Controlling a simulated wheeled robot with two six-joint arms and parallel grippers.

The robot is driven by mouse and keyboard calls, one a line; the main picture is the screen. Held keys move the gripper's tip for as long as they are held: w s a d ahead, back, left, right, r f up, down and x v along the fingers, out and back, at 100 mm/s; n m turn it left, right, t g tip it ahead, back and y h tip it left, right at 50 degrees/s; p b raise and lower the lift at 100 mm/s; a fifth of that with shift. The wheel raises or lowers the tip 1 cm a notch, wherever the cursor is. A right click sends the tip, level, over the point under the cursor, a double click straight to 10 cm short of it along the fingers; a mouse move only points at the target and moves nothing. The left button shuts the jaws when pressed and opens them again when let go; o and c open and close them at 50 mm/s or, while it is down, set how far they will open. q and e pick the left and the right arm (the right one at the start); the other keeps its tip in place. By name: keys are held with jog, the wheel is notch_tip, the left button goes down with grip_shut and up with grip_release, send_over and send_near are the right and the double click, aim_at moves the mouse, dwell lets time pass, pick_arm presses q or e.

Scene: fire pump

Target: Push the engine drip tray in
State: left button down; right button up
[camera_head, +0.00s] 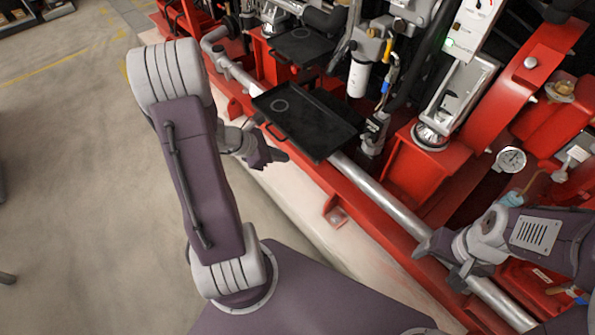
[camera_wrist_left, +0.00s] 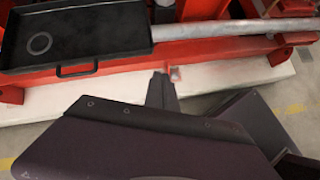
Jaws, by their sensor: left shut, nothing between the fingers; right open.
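A black rectangular drip tray (camera_head: 322,112) sticks out over the silver pipe of the red pump frame, a round ring mark on its floor. Its thin front handle (camera_head: 275,134) faces my left arm. The tray also shows at the upper left of the left wrist view (camera_wrist_left: 100,38). My left gripper (camera_head: 280,157) is shut and empty, just in front of the handle and apart from it. In the left wrist view its fingertips (camera_wrist_left: 160,82) lie right of the handle. My right gripper (camera_head: 438,262) is open and empty near the pipe at the lower right.
A second black tray (camera_head: 303,46) sits farther back along the frame. The silver pipe (camera_head: 385,204) runs along the red frame's front. A white filter (camera_head: 358,78) and hoses stand behind the near tray. A pale plinth edge (camera_head: 290,198) borders open concrete floor (camera_head: 75,180) at left.

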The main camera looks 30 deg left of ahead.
pick_arm(q)
jog(key=w+a+f+n+t+y+b, duration=0.1)
jog(key=a+f+n+t+b, duration=0.1)
jog(key=a+f+n, duration=0.25)
jog(key=b, duration=0.4)
send_near(302, 150)
notch_tip(302, 150, down, 4)
jog(key=w, duration=0.1)
jog(key=w+d, duration=0.1)
jog(key=w+b, duration=0.1)
jog(key=shift+d+r, duration=0.15)
jog(key=shift+d, duration=0.15)
jog(key=shift+w+d+r, duration=0.1)
jog(key=shift+w+d, duration=0.1)
jog(key=shift+w, duration=0.25)
pick_arm(e)
notch_tip(302, 150, down, 10)
jog(key=shift+r, duration=0.1)
